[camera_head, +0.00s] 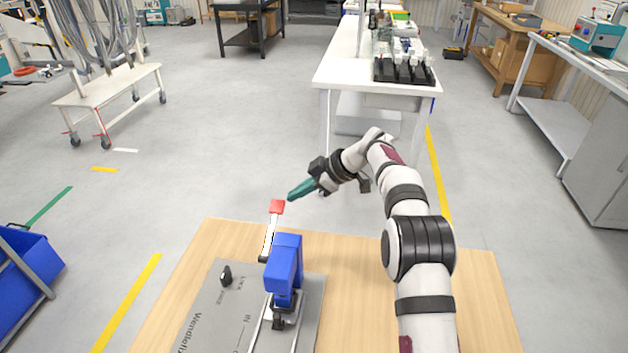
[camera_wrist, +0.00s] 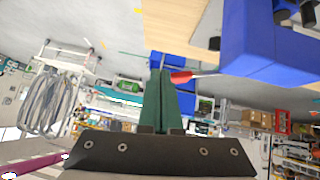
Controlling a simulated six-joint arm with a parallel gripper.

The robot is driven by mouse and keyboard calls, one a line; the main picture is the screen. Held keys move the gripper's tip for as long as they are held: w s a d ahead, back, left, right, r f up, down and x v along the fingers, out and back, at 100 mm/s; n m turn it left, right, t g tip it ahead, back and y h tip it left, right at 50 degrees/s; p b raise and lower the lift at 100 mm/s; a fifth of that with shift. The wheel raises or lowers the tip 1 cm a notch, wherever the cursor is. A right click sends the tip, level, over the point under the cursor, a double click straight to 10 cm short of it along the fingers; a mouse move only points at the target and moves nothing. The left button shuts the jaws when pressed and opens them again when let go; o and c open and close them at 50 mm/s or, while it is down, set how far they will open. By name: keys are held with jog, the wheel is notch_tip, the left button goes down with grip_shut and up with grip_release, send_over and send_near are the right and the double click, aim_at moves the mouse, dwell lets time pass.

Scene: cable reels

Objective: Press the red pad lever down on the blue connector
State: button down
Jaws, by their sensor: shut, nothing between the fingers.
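The blue connector (camera_head: 284,262) stands on a grey metal plate on the wooden table. Its lever rises from it at a slant and ends in a red pad (camera_head: 277,206) beyond the table's far edge in the picture. My gripper (camera_head: 291,195) is shut and empty, with its green fingers just right of the red pad and slightly higher in the picture. In the wrist view the red pad (camera_wrist: 181,77) shows close to the right of the green fingertips (camera_wrist: 160,62), and the blue connector (camera_wrist: 265,45) fills the upper right. I cannot tell whether fingers and pad touch.
The grey plate (camera_head: 212,310) lies on the wooden table (camera_head: 362,300), with a small black knob (camera_head: 226,276) on it. The table is bare to the right of the connector. A blue bin (camera_head: 30,262) stands at the left, and a white bench (camera_head: 345,68) stands behind.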

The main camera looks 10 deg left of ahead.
jog(key=v, duration=0.7)
jog(key=shift+w, duration=0.8)
jog(key=shift+a+r, duration=0.1)
dwell(1.1)
